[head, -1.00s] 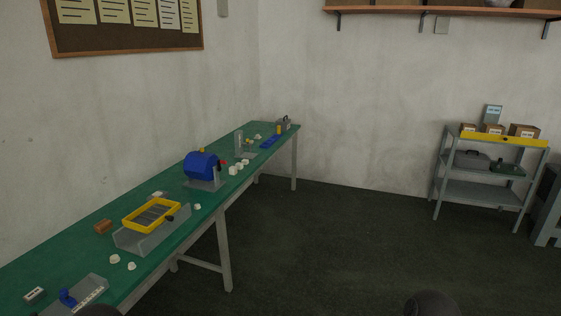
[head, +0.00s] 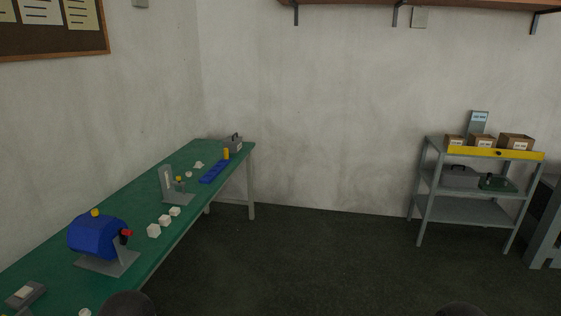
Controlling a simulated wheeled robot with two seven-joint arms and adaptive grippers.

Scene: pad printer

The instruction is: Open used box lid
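A small grey box (head: 234,144) with a dark handle on top stands at the far end of the green workbench, and its lid looks shut. It has a pale label on its front, too small to read, so I cannot tell if it is the used box. Neither gripper is in view; only dark rounded parts of my own body show at the bottom edge.
The green workbench (head: 140,205) runs along the left wall, holding a blue machine (head: 97,238), white cubes (head: 165,221) and a blue strip (head: 214,171). A grey shelf (head: 455,211) with a yellow rail and cardboard boxes (head: 515,142) stands right. The dark floor between is clear.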

